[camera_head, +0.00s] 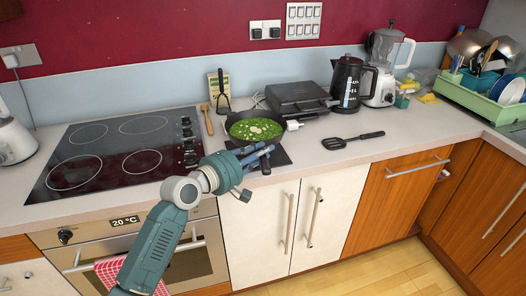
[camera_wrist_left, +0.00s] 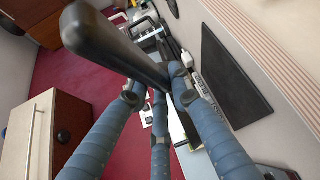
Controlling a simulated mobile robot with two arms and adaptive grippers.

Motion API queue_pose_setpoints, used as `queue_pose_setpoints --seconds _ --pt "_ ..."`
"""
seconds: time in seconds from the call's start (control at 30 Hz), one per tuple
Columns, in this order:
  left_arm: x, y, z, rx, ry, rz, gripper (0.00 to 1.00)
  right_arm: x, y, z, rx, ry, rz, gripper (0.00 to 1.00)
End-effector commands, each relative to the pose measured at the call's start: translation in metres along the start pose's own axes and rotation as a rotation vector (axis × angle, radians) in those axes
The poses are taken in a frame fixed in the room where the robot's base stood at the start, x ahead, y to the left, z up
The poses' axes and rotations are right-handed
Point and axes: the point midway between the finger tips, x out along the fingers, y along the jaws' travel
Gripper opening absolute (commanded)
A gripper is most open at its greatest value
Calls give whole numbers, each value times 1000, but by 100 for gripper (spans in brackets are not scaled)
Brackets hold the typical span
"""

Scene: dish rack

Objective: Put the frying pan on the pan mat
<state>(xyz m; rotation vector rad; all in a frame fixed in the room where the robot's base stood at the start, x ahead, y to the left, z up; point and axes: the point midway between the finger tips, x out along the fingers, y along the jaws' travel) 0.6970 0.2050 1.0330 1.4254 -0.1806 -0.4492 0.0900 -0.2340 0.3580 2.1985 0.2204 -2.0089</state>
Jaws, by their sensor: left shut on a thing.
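The dark frying pan (camera_head: 232,121), with green food and pale pieces in it, is on the far side of my left gripper (camera_head: 262,154). My left gripper is shut on the pan's black handle, which shows large in the left wrist view (camera_wrist_left: 110,42) between my blue fingers (camera_wrist_left: 160,92). The black pan mat (camera_head: 281,158) lies flat on the counter near its front edge, partly hidden by the gripper. It also shows in the left wrist view (camera_wrist_left: 238,82). The pan appears behind the mat; I cannot tell its height above the counter. My right gripper is not in view.
The glass cooktop (camera_head: 105,155) is left of the pan. A wooden spoon (camera_head: 207,121) and a box (camera_head: 217,90) stand close by. A black grill (camera_head: 298,97), kettle (camera_head: 346,84) and blender (camera_head: 382,70) are behind right. A spatula (camera_head: 350,140) lies on the right counter.

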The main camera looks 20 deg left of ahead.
Motion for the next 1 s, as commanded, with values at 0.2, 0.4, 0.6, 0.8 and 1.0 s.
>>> queue_pose_setpoints --seconds 0.2,0.4,0.6,0.8,1.0 --pt "0 6 0 4 0 11 0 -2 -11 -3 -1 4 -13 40" --pt "-1 8 1 0 1 11 0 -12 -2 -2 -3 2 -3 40" --pt "3 -15 -3 -2 0 9 0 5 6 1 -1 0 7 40" --pt "5 -33 -6 0 1 10 0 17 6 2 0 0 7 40" --pt "7 -43 -7 0 0 12 0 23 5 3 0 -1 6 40"
